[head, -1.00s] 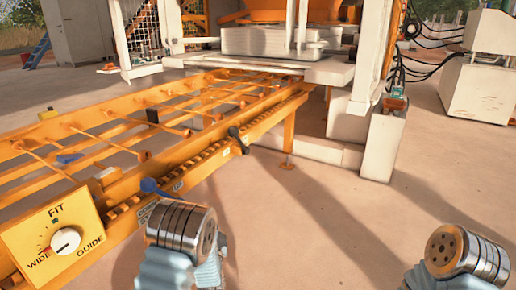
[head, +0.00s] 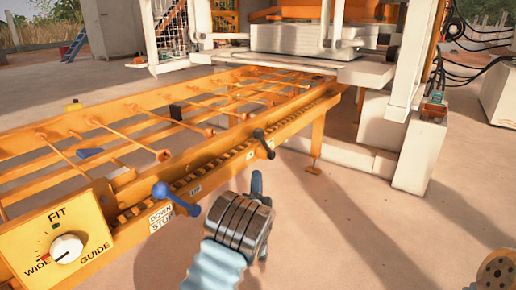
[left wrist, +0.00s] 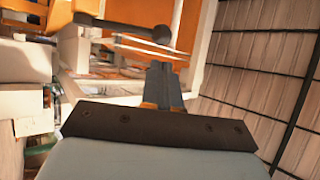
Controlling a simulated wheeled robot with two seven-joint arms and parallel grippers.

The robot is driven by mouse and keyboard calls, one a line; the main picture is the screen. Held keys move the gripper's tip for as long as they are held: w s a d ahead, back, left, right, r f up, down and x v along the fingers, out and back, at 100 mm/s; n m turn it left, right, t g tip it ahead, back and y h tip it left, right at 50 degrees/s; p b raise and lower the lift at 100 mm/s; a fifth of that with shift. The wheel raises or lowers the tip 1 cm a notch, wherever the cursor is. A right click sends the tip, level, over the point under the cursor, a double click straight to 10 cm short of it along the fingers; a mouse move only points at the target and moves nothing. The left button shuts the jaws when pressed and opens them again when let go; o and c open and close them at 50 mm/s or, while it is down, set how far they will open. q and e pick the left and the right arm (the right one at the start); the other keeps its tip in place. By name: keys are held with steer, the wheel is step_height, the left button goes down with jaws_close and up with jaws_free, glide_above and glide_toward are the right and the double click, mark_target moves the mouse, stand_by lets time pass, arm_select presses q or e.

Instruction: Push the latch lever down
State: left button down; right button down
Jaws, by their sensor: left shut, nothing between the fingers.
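Two levers stand on the near side of the orange roller table. A blue one with a round knob (head: 160,190) is beside the "DOWN STOP" labels. A black one (head: 263,141) is farther along the rail. I cannot tell for certain which is the latch lever. My left gripper (head: 257,182) is shut and empty, in front of the rail and apart from both levers in the head view. In the left wrist view, its closed fingers (left wrist: 164,84) point toward a dark lever with a ball end (left wrist: 160,34); a gap shows between them. My right gripper's fingers are out of view.
A yellow "FIT / WIDE GUIDE" dial box (head: 62,248) stands at the lower left. The orange roller table (head: 110,238) runs back to a white-framed press (head: 408,140).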

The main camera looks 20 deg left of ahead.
arm_select(q)
steer(key=p+x, duration=0.1)
steer(key=x, duration=1)
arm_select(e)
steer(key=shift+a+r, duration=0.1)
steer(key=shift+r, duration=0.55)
arm_select(q)
steer(key=shift+r, duration=0.15)
steer(key=shift+w+r, duration=0.1)
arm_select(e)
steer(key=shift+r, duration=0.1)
